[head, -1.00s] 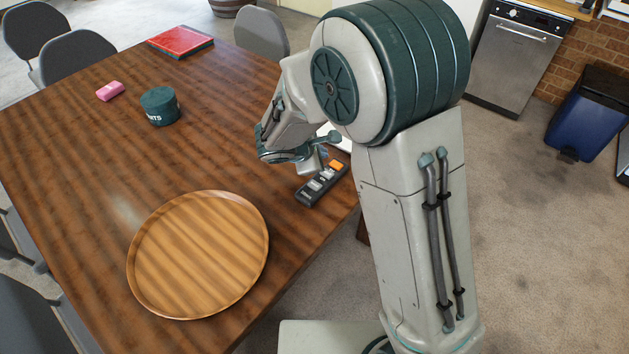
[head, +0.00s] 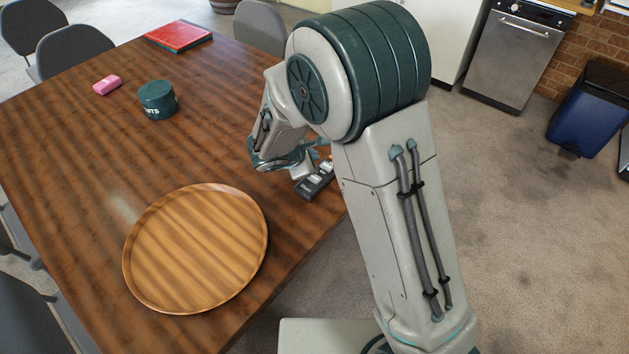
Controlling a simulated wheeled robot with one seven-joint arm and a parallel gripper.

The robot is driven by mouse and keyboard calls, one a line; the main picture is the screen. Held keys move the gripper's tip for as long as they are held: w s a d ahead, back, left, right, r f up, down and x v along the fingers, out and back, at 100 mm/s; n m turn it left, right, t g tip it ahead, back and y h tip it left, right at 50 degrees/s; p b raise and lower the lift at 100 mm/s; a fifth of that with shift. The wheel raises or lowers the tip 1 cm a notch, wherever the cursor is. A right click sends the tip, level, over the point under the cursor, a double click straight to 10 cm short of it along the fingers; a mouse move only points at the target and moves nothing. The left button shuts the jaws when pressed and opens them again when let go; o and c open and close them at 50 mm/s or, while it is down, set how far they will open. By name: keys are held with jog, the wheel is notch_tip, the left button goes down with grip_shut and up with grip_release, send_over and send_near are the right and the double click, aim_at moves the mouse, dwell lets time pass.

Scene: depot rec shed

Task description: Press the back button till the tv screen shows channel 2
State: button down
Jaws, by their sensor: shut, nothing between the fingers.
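A dark control box (head: 315,186) with a row of pale buttons lies near the right edge of the wooden table. My gripper (head: 304,173) is shut and empty, just over the left side of the box's far part. I cannot tell whether its tips touch a button. My arm covers the far end of the box, so only a sliver of its orange button shows. Which button is the back button cannot be read. The tv screen is not in view.
A round wooden tray (head: 196,250) lies on the near part of the table (head: 75,190). A green tin (head: 158,100), a pink block (head: 107,85) and a red flat box (head: 178,36) stand farther back. Grey chairs (head: 75,50) line the table.

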jog(key=b, duration=0.3)
send_over(312, 180)
notch_tip(312, 180, down, 4)
jog(key=shift+f, duration=0.2)
jog(key=shift+f+b, duration=0.55)
jog(key=shift+f, duration=0.1)
dwell(1.2)
jog(key=shift+f+b, duration=0.3)
jog(key=shift+b, duration=0.35)
jog(key=shift+f+b, duration=0.4)
jog(key=shift+b, duration=0.1)
dwell(0.3)
jog(key=shift+r, duration=0.1)
jog(key=shift+r+p, duration=0.5)
jog(key=shift+r, duration=0.25)
